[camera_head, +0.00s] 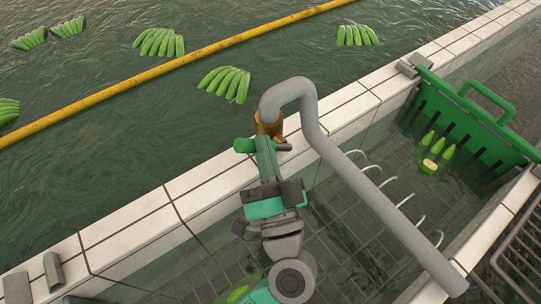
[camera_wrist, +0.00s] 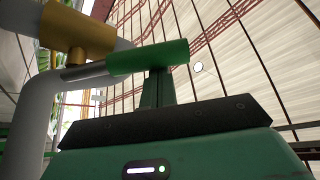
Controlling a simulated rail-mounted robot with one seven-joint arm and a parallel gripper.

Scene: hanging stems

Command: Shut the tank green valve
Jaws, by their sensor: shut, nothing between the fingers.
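The valve has a brass body (camera_head: 270,125) on a thick grey pipe (camera_head: 345,165) that arches over the white tank wall. Its lever has a green grip (camera_head: 243,145) and a grey metal bar (camera_head: 283,147). In the wrist view the brass body (camera_wrist: 78,34) is at upper left, with the bar (camera_wrist: 85,71) and green grip (camera_wrist: 148,57) extending right. My gripper (camera_head: 264,143) is shut and empty at the lever. In the wrist view its green fingers (camera_wrist: 157,88) reach up to the grip, against or just behind it; contact is unclear.
Green banana bunches (camera_head: 228,83) float in the water beyond the tiled wall (camera_head: 205,190). A yellow pole (camera_head: 165,68) crosses that water. A green slatted gate (camera_head: 470,125) closes the right channel, with bananas (camera_head: 436,152) near it. Curved pale bars (camera_head: 395,182) line the pipe.

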